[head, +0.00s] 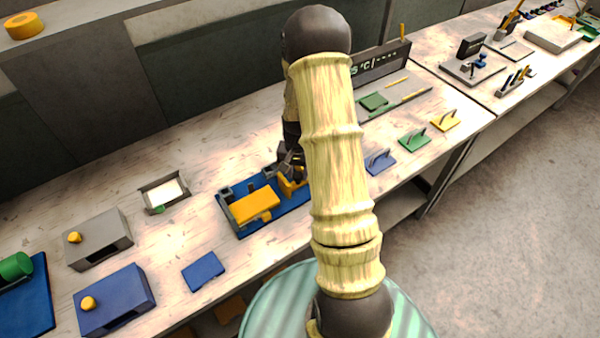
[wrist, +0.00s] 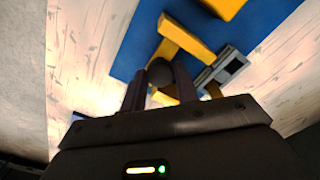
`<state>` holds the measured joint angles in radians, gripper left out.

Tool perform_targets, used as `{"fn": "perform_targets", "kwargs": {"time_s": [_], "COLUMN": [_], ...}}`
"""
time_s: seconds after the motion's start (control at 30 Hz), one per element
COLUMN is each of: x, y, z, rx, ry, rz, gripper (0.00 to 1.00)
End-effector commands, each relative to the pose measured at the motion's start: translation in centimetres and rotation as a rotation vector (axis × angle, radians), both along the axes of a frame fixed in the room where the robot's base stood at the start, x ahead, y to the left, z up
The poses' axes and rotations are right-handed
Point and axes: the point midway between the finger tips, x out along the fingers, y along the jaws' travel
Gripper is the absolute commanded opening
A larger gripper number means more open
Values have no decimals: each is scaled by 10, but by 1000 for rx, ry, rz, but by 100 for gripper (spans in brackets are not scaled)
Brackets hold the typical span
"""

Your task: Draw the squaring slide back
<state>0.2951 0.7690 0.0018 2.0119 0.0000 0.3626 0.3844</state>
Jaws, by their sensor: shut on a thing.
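A blue fixture base (head: 235,222) lies on the bench, left of my arm in the head view, and it fills the top of the wrist view (wrist: 135,50). A large orange block (head: 255,204) sits on it. A smaller orange slide (head: 291,187), partly hidden by my gripper, is to its right; its orange bars show in the wrist view (wrist: 188,36). My gripper (head: 290,165) is down at the fixture. In the wrist view my gripper (wrist: 160,88) is shut on a dark round knob (wrist: 160,71) at the slide. The knob's lower part is hidden.
A grey block (wrist: 222,68) with a dark opening is beside the slide. A small tray (head: 165,193), a grey box (head: 98,240), a blue box (head: 115,300) and a blue plate (head: 203,271) stand left. Blue (head: 380,162), green (head: 414,139) and yellow (head: 445,120) handled plates lie right.

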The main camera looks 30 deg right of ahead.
Motion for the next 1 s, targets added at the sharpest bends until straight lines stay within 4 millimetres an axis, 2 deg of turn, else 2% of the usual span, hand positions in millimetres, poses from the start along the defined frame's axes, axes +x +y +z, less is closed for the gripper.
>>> {"fn": "perform_targets", "kwargs": {"time_s": [0.37,0.4,0.47,0.5,0.83,1.0], "x": [2,2,2,2,2,3], "y": [-3,-3,-3,-3,-1,-1], "z": [1,1,1,1,3,16], "rx": [-6,-6,-5,-5,-2,-4], "ry": [-6,-6,-5,-4,-3,-6], "rz": [6,6,6,6,7,7], "gripper": [0,38,50,52,52,52]}}
